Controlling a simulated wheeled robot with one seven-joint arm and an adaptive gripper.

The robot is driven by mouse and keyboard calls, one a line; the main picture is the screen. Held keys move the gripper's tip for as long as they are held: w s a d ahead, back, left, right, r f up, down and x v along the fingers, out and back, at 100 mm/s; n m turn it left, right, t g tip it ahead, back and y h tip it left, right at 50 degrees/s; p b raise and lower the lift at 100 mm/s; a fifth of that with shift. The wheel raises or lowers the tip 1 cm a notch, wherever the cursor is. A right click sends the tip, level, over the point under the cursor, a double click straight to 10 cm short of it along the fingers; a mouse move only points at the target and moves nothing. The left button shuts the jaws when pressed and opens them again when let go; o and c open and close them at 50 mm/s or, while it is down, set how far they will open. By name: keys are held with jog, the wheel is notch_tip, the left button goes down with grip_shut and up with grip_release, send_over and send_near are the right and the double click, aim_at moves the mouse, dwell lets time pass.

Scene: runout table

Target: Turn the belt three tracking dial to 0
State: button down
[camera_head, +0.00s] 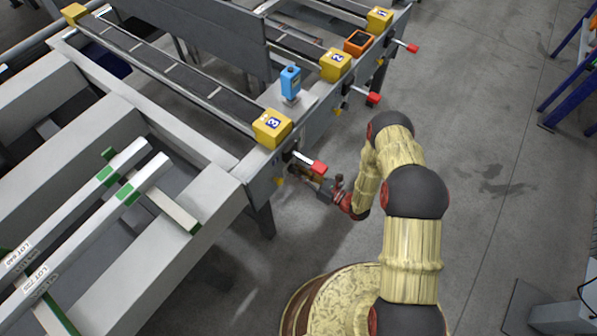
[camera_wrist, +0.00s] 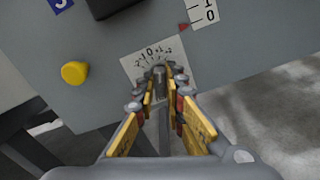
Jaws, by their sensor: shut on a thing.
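The belt three tracking dial is a small grey knob (camera_wrist: 160,82) in front of a white scale plate (camera_wrist: 133,66) with a 0 at its top, on the grey machine side. My gripper (camera_wrist: 161,88) is shut on the knob in the wrist view, its yellow fingers on either side. The fingers hide much of the knob and the lower scale, so I cannot tell its exact setting. In the head view my gripper (camera_head: 312,180) reaches the table side below the yellow box marked 3 (camera_head: 271,128), and the dial itself is hidden there.
A red-ended handle (camera_head: 319,167) sticks out just above my gripper. A yellow button (camera_wrist: 74,73) sits left of the scale plate. A second scale with a red pointer (camera_wrist: 184,27) is at upper right. A blue device (camera_head: 290,82) stands on the table. Open floor lies to the right.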

jog(key=n, duration=0.4)
dwell(0.3)
jog(key=c, duration=2)
grip_release()
jog(key=shift+o, duration=0.8)
jog(key=v, duration=1.2)
jog(key=shift+s, duration=0.1)
